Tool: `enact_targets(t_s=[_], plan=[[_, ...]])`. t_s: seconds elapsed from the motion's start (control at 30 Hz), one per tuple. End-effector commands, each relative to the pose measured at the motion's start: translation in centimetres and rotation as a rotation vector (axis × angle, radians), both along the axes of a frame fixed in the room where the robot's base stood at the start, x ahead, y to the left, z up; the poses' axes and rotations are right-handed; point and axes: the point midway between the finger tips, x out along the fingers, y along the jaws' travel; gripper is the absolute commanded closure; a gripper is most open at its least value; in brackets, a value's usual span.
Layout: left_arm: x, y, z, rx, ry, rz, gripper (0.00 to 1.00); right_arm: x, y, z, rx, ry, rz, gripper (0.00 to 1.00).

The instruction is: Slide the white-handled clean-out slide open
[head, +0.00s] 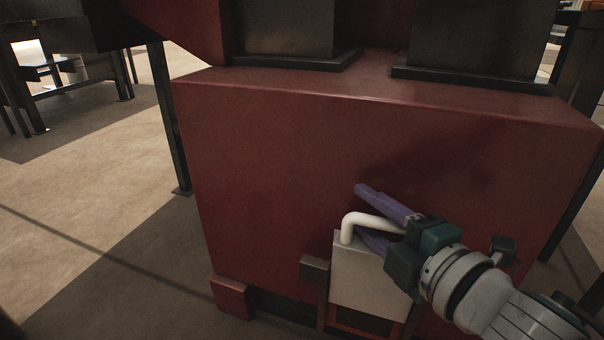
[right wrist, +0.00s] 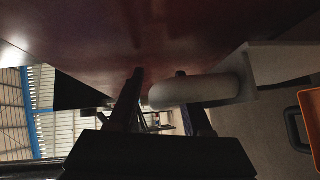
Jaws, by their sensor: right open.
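The clean-out slide (head: 368,275) is a pale grey-white plate low on the front of the red press base. Its bent white handle (head: 352,222) stands out at the plate's top and also shows in the right wrist view (right wrist: 195,91). My right gripper (head: 362,213) is open at the handle, one purple finger above it and the other below. In the right wrist view the two dark fingers (right wrist: 158,85) stand apart. The handle's rounded end reaches between them and its bar crosses in front of the right finger. Contact cannot be told. My left gripper is not in view.
The red press base (head: 270,150) fills the middle, with dark blocks on top. A dark guide post (head: 314,280) stands left of the slide, and a small red block (head: 232,296) sits further left. Open floor (head: 90,215) lies at the left.

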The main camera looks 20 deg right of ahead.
Motion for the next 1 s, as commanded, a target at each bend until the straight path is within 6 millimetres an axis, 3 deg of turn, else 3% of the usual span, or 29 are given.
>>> enact_targets(t_s=[0.3,0.5,1.0], plan=[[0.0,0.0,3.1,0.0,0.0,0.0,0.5,-5.7,-0.8,1.1,0.002,0.006,-0.002,0.5],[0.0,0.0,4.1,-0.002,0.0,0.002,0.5,-8.6,-1.3,1.4,0.002,0.002,-0.001,0.5],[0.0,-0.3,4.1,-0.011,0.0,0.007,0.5,-9.4,-1.4,1.4,0.0,-0.001,0.0,0.5]])
